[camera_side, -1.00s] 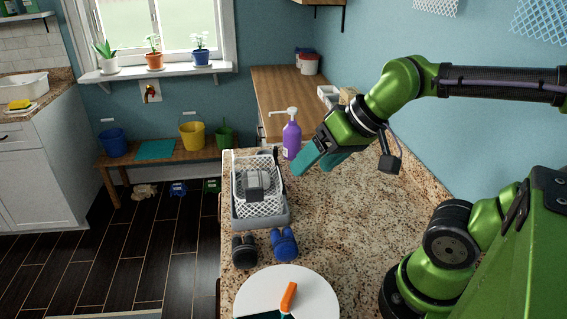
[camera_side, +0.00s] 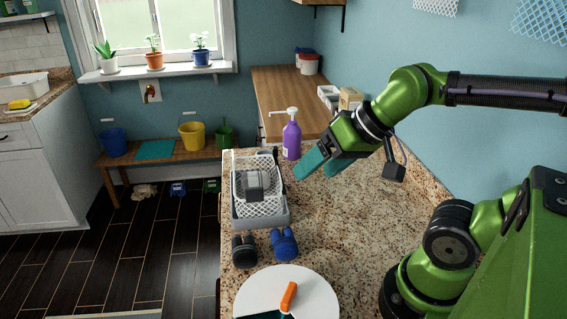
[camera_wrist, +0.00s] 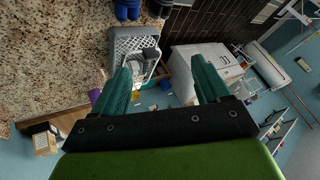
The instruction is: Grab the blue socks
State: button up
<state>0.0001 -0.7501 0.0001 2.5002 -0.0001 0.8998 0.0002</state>
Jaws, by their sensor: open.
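The blue socks (camera_side: 284,244) lie as a rolled bundle on the granite counter, in front of the basket and just right of a black sock bundle (camera_side: 244,250). In the wrist view the blue socks (camera_wrist: 127,9) are at the top edge, partly cut off, beside the black bundle (camera_wrist: 160,8). My gripper (camera_side: 318,166) is above the counter, to the right of the basket and well behind the socks. Its teal fingers (camera_wrist: 165,82) are apart with nothing between them.
A grey-white basket (camera_side: 262,217) holding a grey bundle stands behind the socks. A purple pump bottle (camera_side: 291,140) stands near my gripper. A white round board (camera_side: 318,290) with an orange-handled tool (camera_side: 288,296) lies in front. The counter right of the socks is clear.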

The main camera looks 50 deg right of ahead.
jog(key=shift+o, duration=1)
